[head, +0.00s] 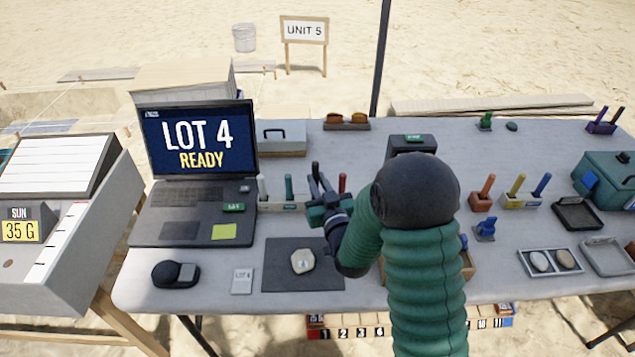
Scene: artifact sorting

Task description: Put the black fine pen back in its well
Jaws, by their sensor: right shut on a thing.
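A light pen rack (276,207) stands behind the dark mat, with a white pen (263,188), a teal pen (289,187) and a red pen (342,183) upright along it. My right gripper (317,181) is over the rack between the teal and red pens, pointing away from me. It is shut on a slim dark thing, which looks like the black fine pen; the dark fingers are hard to tell from it. My gripper hides the rack's wells there, so I cannot tell whether the pen's tip is inside one. My left gripper is not in view.
A dark mat (282,279) with a pale stone (302,261) lies in front of the rack. A laptop (195,165) reading "LOT 4 READY" stands left. Orange, yellow and blue pens stand in other holders at right. My right arm covers part of the table's centre right.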

